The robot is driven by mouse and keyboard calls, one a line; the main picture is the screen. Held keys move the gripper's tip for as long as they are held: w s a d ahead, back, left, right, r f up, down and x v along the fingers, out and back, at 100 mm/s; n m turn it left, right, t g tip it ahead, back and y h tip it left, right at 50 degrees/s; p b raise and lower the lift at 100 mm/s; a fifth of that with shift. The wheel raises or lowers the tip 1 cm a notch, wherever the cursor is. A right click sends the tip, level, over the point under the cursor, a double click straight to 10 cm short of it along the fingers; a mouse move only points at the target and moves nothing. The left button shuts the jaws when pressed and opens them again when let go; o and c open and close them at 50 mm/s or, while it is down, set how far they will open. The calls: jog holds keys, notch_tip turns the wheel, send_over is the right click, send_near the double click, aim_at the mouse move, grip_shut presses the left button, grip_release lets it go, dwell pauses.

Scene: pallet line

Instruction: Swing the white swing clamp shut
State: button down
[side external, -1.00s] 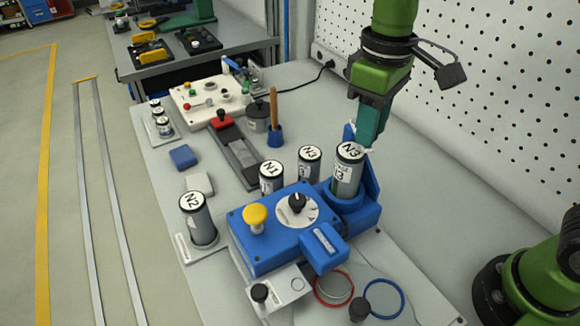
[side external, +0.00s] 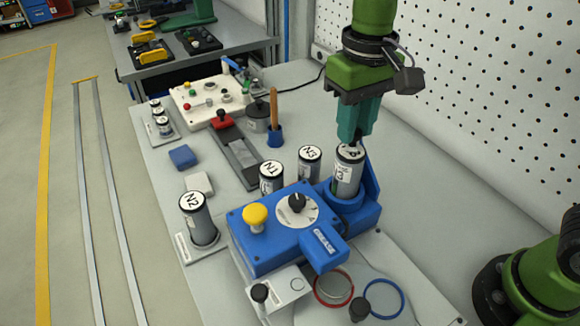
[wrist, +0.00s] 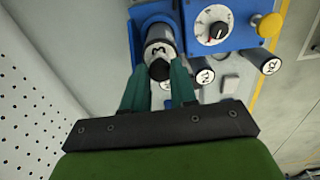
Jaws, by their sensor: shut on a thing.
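My gripper (side external: 356,138) is at the top of the canister (side external: 348,178) in the blue holder (side external: 365,210). In the wrist view my gripper (wrist: 160,67) has its teal fingers closed around a small dark knob (wrist: 159,71). The knob is right at the edge of the canister's white top, which carries a 3. The white swing clamp is hard to make out against that top and is partly hidden by the fingers. I cannot tell whether it lies across the canister or beside it. The canister stands upright.
Canisters N1 (side external: 271,180), N3 (side external: 310,165) and N2 (side external: 198,222) stand nearby. A perforated wall (side external: 480,100) rises on the right.

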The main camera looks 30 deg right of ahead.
jog(key=c, duration=0.9)
grip_release()
jog(key=shift+r, duration=0.1)
notch_tip(320, 180, up, 17)
